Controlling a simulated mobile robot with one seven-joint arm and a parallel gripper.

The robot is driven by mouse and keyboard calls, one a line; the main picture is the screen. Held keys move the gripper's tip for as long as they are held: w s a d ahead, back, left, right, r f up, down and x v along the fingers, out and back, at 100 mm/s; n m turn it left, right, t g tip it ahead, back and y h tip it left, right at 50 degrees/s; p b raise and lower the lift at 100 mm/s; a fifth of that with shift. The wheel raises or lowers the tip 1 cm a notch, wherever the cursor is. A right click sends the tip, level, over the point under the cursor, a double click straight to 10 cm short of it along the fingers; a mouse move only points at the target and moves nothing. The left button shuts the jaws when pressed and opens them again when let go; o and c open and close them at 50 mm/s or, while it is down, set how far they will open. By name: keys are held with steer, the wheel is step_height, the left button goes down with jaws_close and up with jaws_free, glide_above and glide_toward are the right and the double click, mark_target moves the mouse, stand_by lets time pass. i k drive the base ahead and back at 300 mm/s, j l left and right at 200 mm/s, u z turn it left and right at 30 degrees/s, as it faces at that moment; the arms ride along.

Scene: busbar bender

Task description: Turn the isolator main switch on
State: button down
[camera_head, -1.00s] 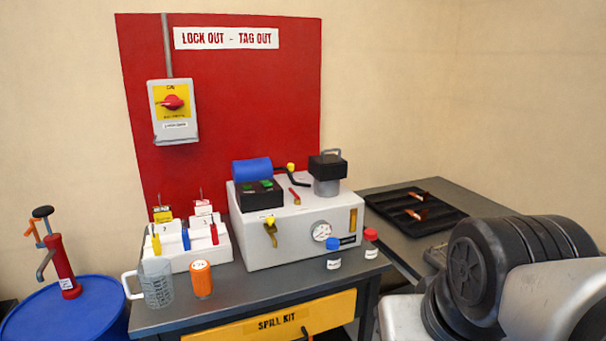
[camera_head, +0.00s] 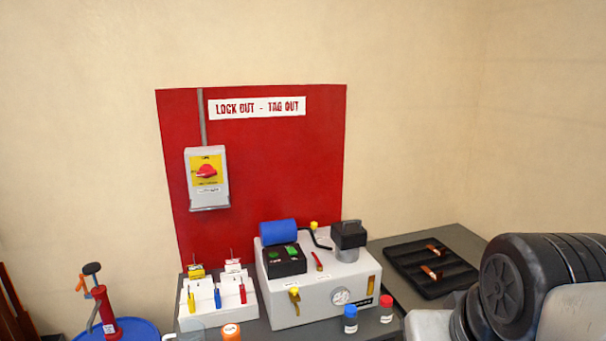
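The isolator main switch (camera_head: 207,172) is a red rotary handle on a yellow plate. It is on the front of a grey box (camera_head: 208,200) mounted on the red lock out - tag out board (camera_head: 270,160). The red handle lies roughly horizontal. The lettering around it is too small to read surely. A grey conduit runs up from the box. My gripper is not in view. Dark rounded links of my arm show at the lower right, far from the switch.
Below the board stands a grey machine (camera_head: 320,296) with a blue cylinder, green buttons and a gauge. A white padlock and tag rack (camera_head: 218,318) is left of it. A blue drum with a red pump (camera_head: 109,318) is at lower left. A black tray (camera_head: 410,268) lies at right.

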mark_target(206, 170)
steer(key=i+j+u, duration=0.15)
steer(key=j, duration=0.2)
steer(key=j+u, duration=0.1)
steer(key=j, duration=0.25)
steer(key=i+j+u, duration=0.15)
steer(key=j, duration=0.2)
steer(key=i+j, duration=0.1)
steer(key=j, duration=0.35)
steer(key=i+j+u, duration=0.15)
steer(key=j, duration=0.3)
steer(key=l+u, duration=0.2)
steer(key=j, duration=0.1)
